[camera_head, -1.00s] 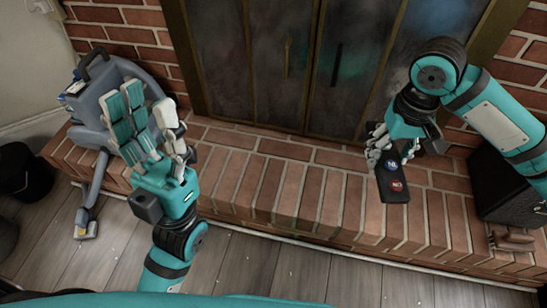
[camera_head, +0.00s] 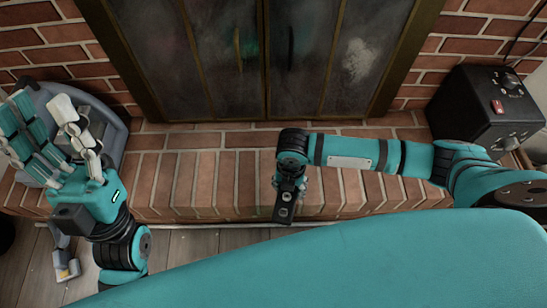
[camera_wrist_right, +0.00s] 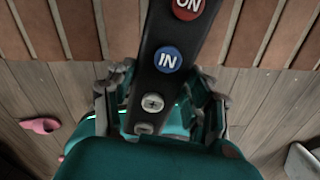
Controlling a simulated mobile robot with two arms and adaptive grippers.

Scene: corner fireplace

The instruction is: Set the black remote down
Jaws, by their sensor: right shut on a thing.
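The black remote (camera_head: 283,212) is in my right gripper (camera_head: 290,186), above the front part of the brick hearth near its middle. In the right wrist view the remote (camera_wrist_right: 160,82) runs up between the fingers, with a red ON button, a blue IN button and grey screw-like buttons facing the camera. Fingers close on it from both sides. Its far end lies over the bricks and its near end over the floor; I cannot tell whether it touches the hearth. My left gripper (camera_head: 45,130) is open and empty at the left, fingers extended.
The brick hearth (camera_head: 215,180) is clear left and right of the remote. A black box with a red switch (camera_head: 487,112) stands at its right end, a grey vacuum cleaner (camera_head: 112,130) at its left. Fireplace doors (camera_head: 225,60) stand behind. A pink item (camera_wrist_right: 40,125) lies on the floor.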

